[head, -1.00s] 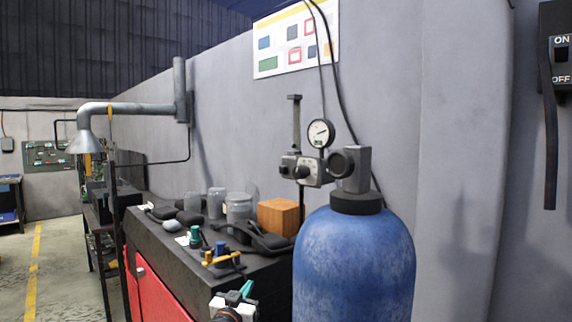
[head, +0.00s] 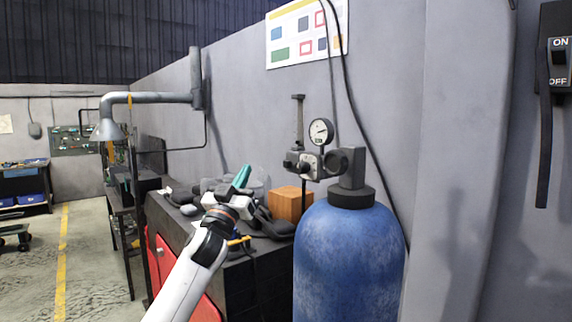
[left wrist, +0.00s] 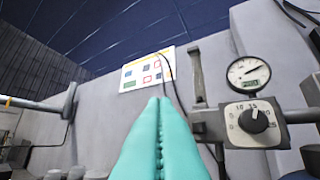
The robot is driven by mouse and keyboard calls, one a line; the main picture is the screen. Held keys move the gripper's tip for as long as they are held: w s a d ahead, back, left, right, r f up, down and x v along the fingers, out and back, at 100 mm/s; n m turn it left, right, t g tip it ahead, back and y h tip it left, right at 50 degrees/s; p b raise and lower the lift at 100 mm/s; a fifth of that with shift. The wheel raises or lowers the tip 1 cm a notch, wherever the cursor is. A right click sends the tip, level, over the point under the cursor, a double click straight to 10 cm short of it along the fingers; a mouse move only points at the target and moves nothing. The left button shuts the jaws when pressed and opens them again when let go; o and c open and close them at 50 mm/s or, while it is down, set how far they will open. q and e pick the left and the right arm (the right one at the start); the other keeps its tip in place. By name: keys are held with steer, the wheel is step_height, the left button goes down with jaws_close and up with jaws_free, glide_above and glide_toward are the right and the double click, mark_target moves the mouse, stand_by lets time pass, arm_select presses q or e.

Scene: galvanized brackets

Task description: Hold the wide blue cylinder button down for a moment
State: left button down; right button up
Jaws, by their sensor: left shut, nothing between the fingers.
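My left gripper (head: 241,178) has teal fingers, shut and empty, pointing up above the bench. In the left wrist view its closed fingertips (left wrist: 160,104) point toward the wall. A small blue piece (head: 234,246) sits by a yellow part (head: 240,240) on the bench, mostly hidden behind my gripper and arm. I cannot tell whether it is the button. A wide blue cylinder tank (head: 348,255) with a dark cap stands right of the gripper, apart from it. I see no clear button on the tank. My right gripper is not in view.
The dark bench (head: 262,272) with red doors carries an orange-brown block (head: 290,203) and dark items. A gauge (head: 320,131) and a dial box (left wrist: 253,122) stand near the tank. A pipe (head: 150,98) reaches out from the wall. Open floor lies left.

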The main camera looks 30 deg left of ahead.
arm_select(q)
steer(key=shift+w+a+f, duration=0.1)
steer(key=b, duration=0.1)
glide_toward(284, 161)
step_height(284, 161, up, 4)
steer(key=w+a, duration=0.2)
steer(key=shift+w+d, duration=0.25)
steer(key=shift+w, duration=0.65)
steer(key=shift+w, duration=0.15)
stand_by(1.2)
steer(key=shift+w+d, duration=0.15)
steer(key=shift+w, duration=0.1)
stand_by(0.4)
steer(key=shift+w+d+b, duration=0.2)
steer(key=shift+w+b, duration=0.2)
steer(key=shift+w, duration=0.05)
stand_by(1.8)
